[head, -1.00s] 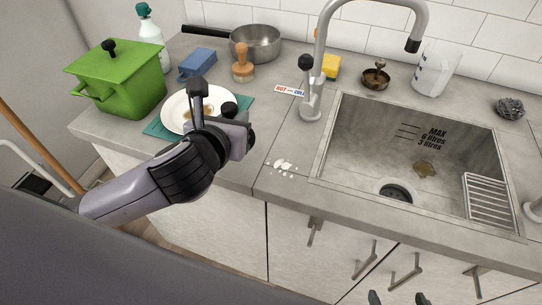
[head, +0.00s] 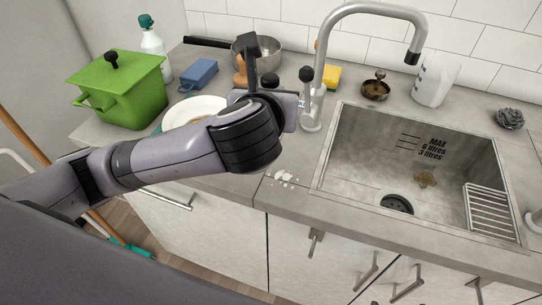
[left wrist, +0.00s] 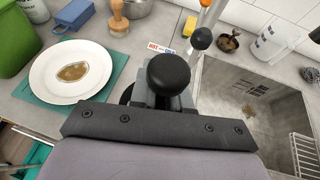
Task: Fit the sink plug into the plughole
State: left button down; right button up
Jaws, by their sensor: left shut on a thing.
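My left gripper (head: 262,84) is shut on a dark thing with a round black knob (head: 270,80), which I take to be the sink plug. The knob also shows large in the left wrist view (left wrist: 168,74); its lower part is hidden by the gripper. The gripper is above the counter, left of the tap and clear of the sink (head: 335,150). The dark round plughole (head: 397,204) is in the sink floor near the front wall and looks uncovered. My right gripper cannot be made out.
The tap (head: 318,85) rises just right of my left gripper, its spout arching over the sink. A brown dish-like piece with a knob (head: 375,88) and a white jug (head: 434,82) stand behind the sink. A plate (head: 190,110) and green pot (head: 120,90) are left.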

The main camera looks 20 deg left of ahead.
pick_arm(q)
notch_tip(320, 180, down, 15)
jog(key=shift+r+b, duration=0.2)
jog(key=shift+b, duration=0.55)
jog(key=c, duration=1.1)
grip_release()
jog(key=shift+f, duration=0.1)
jog(key=shift+s+r, duration=0.25)
jog(key=shift+s, duration=0.05)
jog(key=v, duration=1.1)
jog(key=shift+s+p, duration=0.2)
jog(key=shift+p, duration=0.15)
